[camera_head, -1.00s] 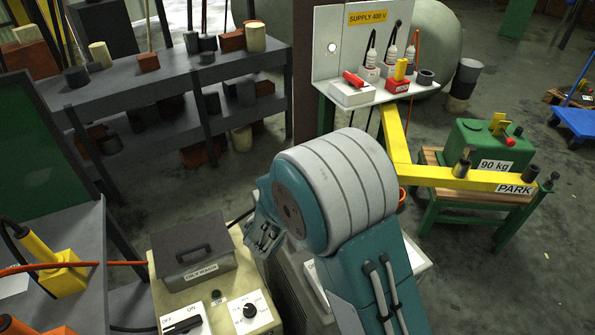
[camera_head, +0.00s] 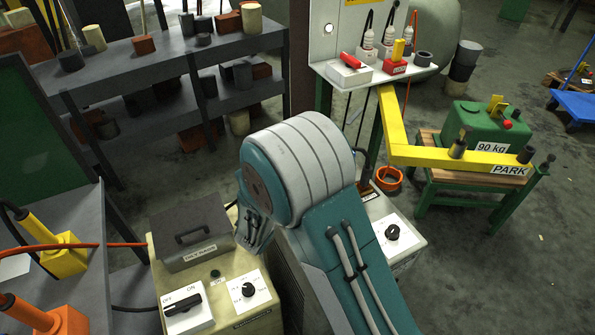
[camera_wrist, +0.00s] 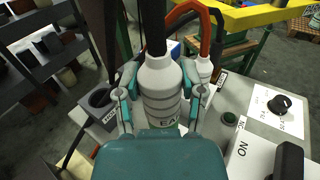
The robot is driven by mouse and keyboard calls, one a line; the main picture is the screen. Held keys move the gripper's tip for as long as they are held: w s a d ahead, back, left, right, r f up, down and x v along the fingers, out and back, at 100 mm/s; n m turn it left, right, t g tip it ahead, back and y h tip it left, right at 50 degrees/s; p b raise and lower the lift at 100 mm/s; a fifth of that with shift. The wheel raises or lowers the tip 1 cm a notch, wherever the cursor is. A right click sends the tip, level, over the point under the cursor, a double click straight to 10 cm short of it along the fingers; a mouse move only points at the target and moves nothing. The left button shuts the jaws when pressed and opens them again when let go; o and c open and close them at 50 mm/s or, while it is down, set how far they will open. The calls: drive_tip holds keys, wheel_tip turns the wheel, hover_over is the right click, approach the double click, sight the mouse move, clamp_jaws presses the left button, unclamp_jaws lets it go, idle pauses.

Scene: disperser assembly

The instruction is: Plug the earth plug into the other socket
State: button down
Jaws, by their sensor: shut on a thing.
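In the wrist view my gripper (camera_wrist: 159,98) is shut on a white ribbed plug (camera_wrist: 160,78), with a finger on each side. Its label starts with "EA" and a thick dark cable rises from its top. The plug's lower end is hidden behind my gripper, so I cannot tell whether it sits in anything. A dark round socket (camera_wrist: 101,97) with a partly readable label stands just left of the plug. A second white plug (camera_wrist: 204,68) with an orange-red cable is close on the right. In the head view my arm hides the gripper and the plug.
A light grey cabinet top with a dial (camera_wrist: 280,105) and a dark switch handle (camera_wrist: 288,160) lies right of the plug. In the head view, a yellow beam (camera_head: 440,157) and a green 90 kg weight (camera_head: 486,127) stand right of my arm. A loaded shelf (camera_head: 130,65) is behind left.

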drive_tip(key=shift+f, duration=1.45)
drive_tip(key=shift+f, duration=1.95)
idle(0.4)
drive_tip(key=shift+c, duration=0.6)
unclamp_jaws()
drive_tip(key=shift+s, duration=0.1)
drive_tip(key=v, duration=1.1)
drive_tip(key=shift+s+a, duration=0.3)
drive_tip(key=shift+f, duration=0.15)
